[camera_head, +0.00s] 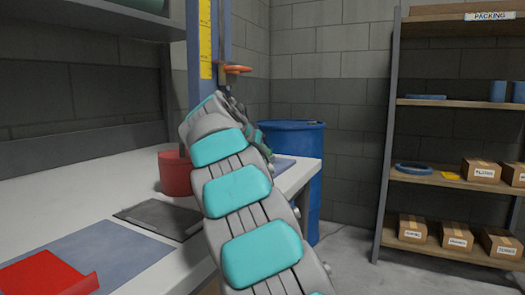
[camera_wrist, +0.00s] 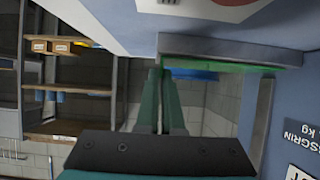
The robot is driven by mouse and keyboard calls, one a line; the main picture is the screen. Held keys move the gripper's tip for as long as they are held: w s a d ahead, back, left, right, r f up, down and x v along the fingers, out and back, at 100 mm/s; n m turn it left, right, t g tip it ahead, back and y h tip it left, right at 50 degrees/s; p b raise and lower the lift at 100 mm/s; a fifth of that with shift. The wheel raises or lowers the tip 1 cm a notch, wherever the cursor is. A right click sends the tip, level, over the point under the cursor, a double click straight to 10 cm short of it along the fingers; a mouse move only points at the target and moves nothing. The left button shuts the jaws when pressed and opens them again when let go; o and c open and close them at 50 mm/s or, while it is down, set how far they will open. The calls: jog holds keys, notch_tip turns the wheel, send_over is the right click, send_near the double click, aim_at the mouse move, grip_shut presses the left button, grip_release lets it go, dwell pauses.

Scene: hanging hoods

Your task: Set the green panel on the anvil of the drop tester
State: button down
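In the wrist view, whose picture is upside down, the green panel (camera_wrist: 225,67) shows as a thin bright edge along the grey anvil slab (camera_wrist: 230,48) of the drop tester. It looks level and close against the slab; full contact is hard to judge. My gripper (camera_wrist: 161,72) has its two dark green fingers close together, with the tips at the panel's left end. The fingers look shut on that end, whose grip is mostly hidden. In the head view the drop tester (camera_head: 205,50) is a blue column with a yellow scale, and my arm hides the panel and anvil.
A red cylinder (camera_head: 175,172) and a dark plate (camera_head: 158,218) are on the white bench (camera_head: 100,185). A red panel (camera_head: 42,275) lies on a blue mat (camera_head: 115,255). A blue drum (camera_head: 305,140) and a shelf rack (camera_head: 460,100) stand behind and to the right.

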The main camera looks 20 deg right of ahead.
jog(key=c, duration=1)
grip_release()
jog(key=shift+v, duration=3.85)
